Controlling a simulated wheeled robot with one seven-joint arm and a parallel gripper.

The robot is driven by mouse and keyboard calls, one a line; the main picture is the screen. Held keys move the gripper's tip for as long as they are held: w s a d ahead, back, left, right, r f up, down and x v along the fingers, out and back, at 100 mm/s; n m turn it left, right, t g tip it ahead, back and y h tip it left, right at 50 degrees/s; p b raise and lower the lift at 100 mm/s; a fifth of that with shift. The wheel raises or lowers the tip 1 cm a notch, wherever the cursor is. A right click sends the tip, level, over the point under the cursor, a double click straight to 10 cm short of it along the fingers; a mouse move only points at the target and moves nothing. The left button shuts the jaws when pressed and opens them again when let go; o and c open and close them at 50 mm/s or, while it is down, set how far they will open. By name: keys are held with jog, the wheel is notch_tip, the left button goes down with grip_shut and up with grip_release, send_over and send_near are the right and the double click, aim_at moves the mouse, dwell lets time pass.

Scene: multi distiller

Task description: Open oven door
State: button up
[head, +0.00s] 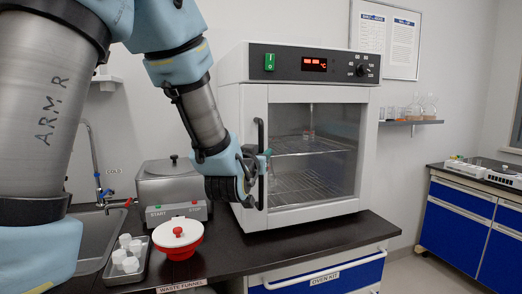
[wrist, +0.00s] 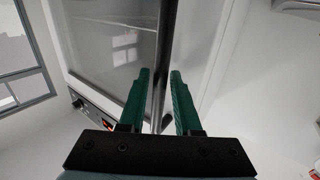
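The white oven (head: 227,105) stands on the black bench, with a black control panel on top. Its glass door (head: 340,160) appears shut, with wire racks visible behind the glass. A dark vertical handle (head: 260,130) runs along the door's left side. My gripper (head: 264,162) is at the handle's middle height. In the wrist view, the handle bar (wrist: 164,50) passes between the two green fingers of my gripper (wrist: 161,72). The fingers are apart, with a narrow gap visible on each side of the bar. The fingertips are partly hidden in the head view.
A red and white waste funnel (head: 178,234), a steel bath (head: 171,186) and a tray of white cups (head: 127,258) stand left of the oven. The bench front (head: 330,236) before the oven is clear. A blue cabinet (head: 459,220) stands at the far right.

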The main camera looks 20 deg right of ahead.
grip_shut()
dwell(0.3)
dwell(1.2)
